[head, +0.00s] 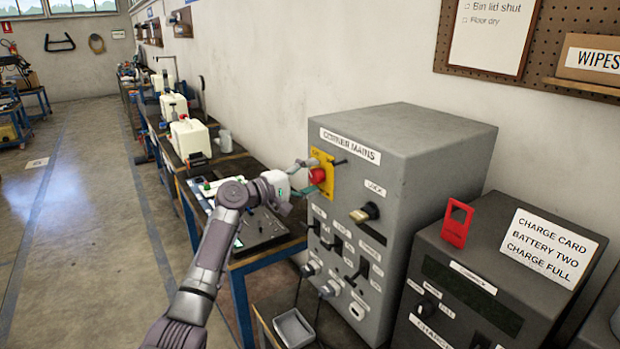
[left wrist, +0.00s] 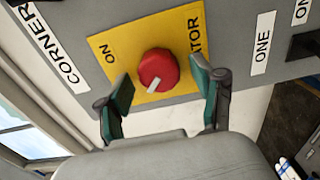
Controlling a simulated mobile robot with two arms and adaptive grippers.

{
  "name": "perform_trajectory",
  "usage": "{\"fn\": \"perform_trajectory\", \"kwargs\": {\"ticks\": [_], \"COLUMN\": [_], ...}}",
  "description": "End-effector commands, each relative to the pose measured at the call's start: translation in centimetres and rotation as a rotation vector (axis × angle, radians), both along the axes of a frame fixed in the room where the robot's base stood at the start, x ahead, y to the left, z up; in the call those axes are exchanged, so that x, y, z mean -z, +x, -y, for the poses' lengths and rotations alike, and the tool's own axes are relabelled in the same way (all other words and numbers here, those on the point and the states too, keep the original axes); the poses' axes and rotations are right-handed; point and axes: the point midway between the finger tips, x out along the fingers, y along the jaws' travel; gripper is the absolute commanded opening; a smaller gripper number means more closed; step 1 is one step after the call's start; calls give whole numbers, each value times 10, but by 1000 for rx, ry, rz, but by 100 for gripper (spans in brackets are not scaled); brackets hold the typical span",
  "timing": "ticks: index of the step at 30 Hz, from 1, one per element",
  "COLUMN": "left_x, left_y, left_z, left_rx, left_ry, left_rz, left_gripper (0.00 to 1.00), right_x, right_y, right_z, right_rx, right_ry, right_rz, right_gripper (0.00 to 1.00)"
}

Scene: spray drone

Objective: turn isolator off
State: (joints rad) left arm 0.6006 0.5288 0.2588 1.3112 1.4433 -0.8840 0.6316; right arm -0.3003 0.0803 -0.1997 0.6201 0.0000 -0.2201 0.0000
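The isolator is a red round knob (head: 317,175) on a yellow plate (head: 329,182) at the upper left of the grey CORNER MAINS cabinet's front. In the left wrist view the red knob (left wrist: 160,66) has a white pointer mark at its lower edge, and "ON" shows on the yellow plate (left wrist: 112,48). My left gripper (head: 308,177) is at the knob. In the left wrist view my left gripper's fingers (left wrist: 162,84) are open, one on each side of the knob, with a gap visible on both sides. My right gripper is in neither view.
The grey cabinet (head: 415,125) carries a lock with a key (head: 364,213) and several black switches below the isolator. A charger box (head: 440,268) with a red tag (head: 457,222) stands to the right. A workbench (head: 270,252) runs left of the cabinet.

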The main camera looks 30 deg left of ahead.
Motion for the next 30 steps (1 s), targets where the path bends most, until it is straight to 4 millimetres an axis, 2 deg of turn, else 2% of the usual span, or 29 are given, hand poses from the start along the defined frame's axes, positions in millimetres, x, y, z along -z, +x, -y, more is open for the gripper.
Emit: {"fn": "perform_trajectory", "kwargs": {"ticks": [8, 11, 21, 25, 30], "left_x": [2, 2, 2, 2, 1], "left_y": [-5, -17, -82, -99, -110], "left_z": [-2, -7, -34, -41, -45], "left_rx": [1, -1, -1, 1, 0], "left_ry": [2, 3, 2, 1, 1], "left_rz": [-2, -2, -3, -3, -2], "left_gripper": [67, 67, 67, 67, 67], "right_x": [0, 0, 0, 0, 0], "right_y": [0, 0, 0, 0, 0], "right_z": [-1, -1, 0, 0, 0], "right_rx": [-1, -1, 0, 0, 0], "right_ry": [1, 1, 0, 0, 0], "right_rz": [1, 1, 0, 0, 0], "right_gripper": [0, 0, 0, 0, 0]}}
